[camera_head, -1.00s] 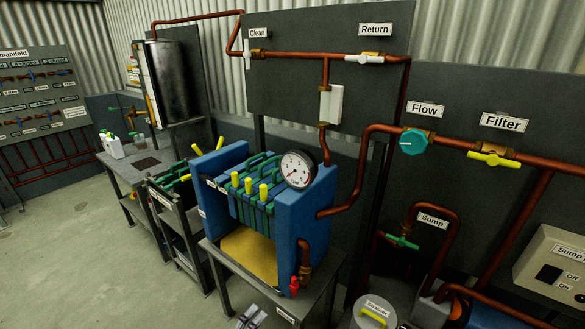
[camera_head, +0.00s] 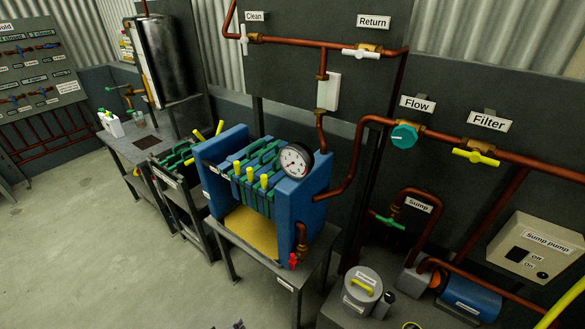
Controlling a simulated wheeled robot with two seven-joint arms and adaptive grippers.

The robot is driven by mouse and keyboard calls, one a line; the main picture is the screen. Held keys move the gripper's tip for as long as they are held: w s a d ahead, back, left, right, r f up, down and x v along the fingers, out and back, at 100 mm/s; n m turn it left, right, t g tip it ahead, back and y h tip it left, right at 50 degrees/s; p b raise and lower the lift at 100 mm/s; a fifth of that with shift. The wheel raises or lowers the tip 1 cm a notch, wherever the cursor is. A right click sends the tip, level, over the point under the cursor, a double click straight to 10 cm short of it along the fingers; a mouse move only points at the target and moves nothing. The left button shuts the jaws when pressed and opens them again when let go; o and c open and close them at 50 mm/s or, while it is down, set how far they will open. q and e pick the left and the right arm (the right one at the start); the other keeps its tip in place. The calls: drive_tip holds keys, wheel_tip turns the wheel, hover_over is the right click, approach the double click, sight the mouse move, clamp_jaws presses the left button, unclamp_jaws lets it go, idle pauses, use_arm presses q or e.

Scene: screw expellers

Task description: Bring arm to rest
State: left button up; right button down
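Only small grey tips show at the bottom edge of the head view, left of centre. They look like the end of my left gripper (camera_head: 238,324), low in front of the blue filter press (camera_head: 228,149). Nearly all of it is cut off by the frame, so its opening does not show. I see nothing held there. My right gripper is not in view.
The press stands on a grey metal table with a pressure gauge (camera_head: 297,160). The strainer (camera_head: 362,288), sump pump (camera_head: 470,297) and control box (camera_head: 540,247) are at right. A yellow curved piece (camera_head: 566,303) crosses the bottom right corner. Open floor (camera_head: 80,235) lies at left.

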use_arm(q)
drive_tip(key=s+a+f+m+g+y+p, duration=0.1)
drive_tip(key=s+f+m+g+p, duration=0.2)
drive_tip(key=s, duration=1.3)
drive_tip(key=s+a+f+m+g+y+p, duration=0.1)
drive_tip(key=s+f+g+p, duration=0.4)
drive_tip(key=s, duration=1.2)
wheel_tip(320, 180, down, 2)
drive_tip(key=shift+a+f+m+g+y+p, duration=0.2)
drive_tip(key=shift+m+g+y+p, duration=0.2)
drive_tip(key=shift+m+y+p, duration=0.45)
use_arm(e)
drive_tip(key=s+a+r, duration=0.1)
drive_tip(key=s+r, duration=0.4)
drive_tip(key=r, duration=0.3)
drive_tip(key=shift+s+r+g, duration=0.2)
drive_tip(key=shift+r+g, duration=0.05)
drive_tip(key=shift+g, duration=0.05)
use_arm(q)
drive_tip(key=shift+h, duration=0.25)
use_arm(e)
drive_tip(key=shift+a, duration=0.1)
